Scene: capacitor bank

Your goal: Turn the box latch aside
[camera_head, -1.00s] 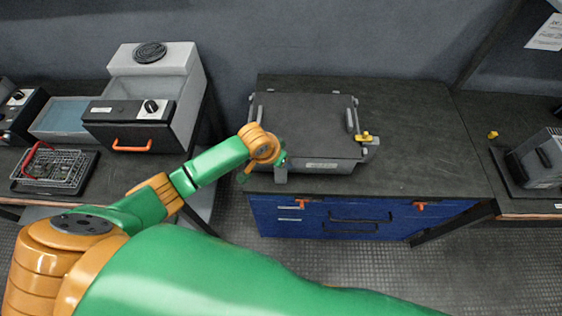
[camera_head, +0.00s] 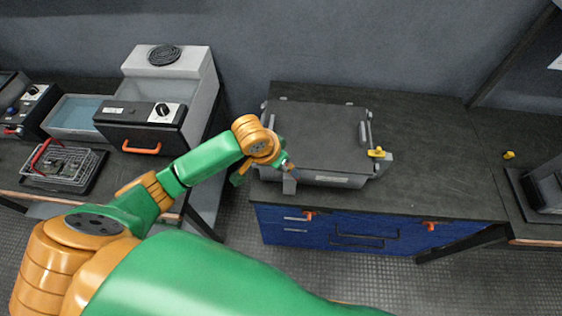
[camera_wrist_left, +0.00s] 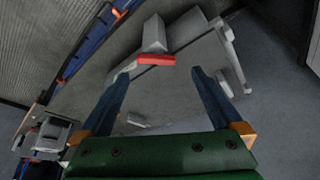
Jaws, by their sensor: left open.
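A dark grey lidded box (camera_head: 315,135) sits on the black counter. A yellow latch piece (camera_head: 376,153) is on its right front corner. In the left wrist view a red bar (camera_wrist_left: 156,59) lies against a grey block, ahead of my left fingertips; I cannot tell whether it touches them. A grey upright piece (camera_head: 289,184) stands at the box's front left. My left gripper (camera_wrist_left: 160,76) is open with nothing between its fingers. In the head view it is at the box's front left corner, mostly hidden by its own wrist. My right gripper is not in view.
Blue drawers with orange catches (camera_head: 430,225) are under the counter. A grey unit with an orange handle (camera_head: 141,148) and a wire basket (camera_head: 62,166) stand at left. The counter right of the box (camera_head: 440,160) is clear. A small yellow piece (camera_head: 508,155) lies at right.

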